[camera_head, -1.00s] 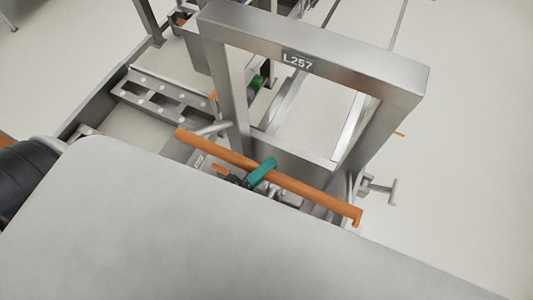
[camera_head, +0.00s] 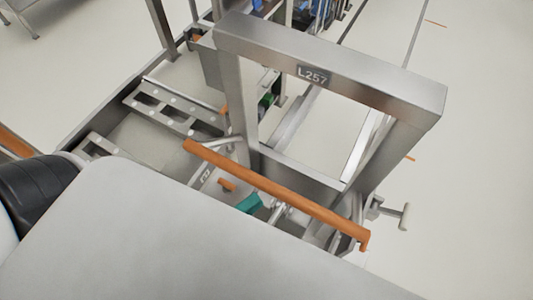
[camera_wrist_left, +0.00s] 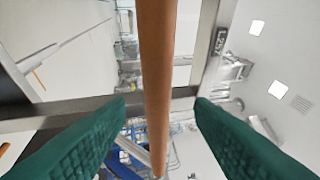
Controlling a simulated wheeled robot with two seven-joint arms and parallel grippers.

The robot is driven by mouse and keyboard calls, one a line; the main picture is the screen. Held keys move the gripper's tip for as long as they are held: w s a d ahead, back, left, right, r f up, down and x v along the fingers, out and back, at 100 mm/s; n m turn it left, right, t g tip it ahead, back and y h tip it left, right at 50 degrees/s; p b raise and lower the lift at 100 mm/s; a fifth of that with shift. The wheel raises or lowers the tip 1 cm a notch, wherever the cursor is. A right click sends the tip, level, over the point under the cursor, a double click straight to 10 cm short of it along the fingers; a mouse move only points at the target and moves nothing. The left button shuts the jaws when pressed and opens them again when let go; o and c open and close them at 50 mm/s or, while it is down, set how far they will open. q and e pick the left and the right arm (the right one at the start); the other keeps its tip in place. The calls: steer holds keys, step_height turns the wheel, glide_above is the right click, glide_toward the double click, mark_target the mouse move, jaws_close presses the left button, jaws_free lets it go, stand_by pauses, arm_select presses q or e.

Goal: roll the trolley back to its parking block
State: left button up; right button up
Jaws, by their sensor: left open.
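The trolley's upright steel frame (camera_head: 335,75), marked L257, stands in the middle of the head view. An orange handle bar (camera_head: 275,190) runs slantwise across its near side. My left gripper shows only as a teal finger part (camera_head: 249,203) just on the near side of the bar; the rest is hidden. In the left wrist view, its two teal fingers (camera_wrist_left: 160,103) are open, one on each side of the orange bar (camera_wrist_left: 157,60), with gaps to both. My right gripper is not in view. I cannot pick out the parking block with certainty.
A low steel structure with a slotted crosspiece (camera_head: 170,108) lies left of the frame. A small T-shaped handle (camera_head: 404,215) sticks out at the frame's right foot. Pale floor (camera_head: 480,170) is clear at the right. A grey surface blocks the lower part of the head view.

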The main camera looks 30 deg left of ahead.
arm_select(q)
steer(key=b+v, duration=0.1)
steer(key=v, duration=0.4)
steer(key=shift+s+a, duration=0.1)
steer(key=shift+s, duration=0.15)
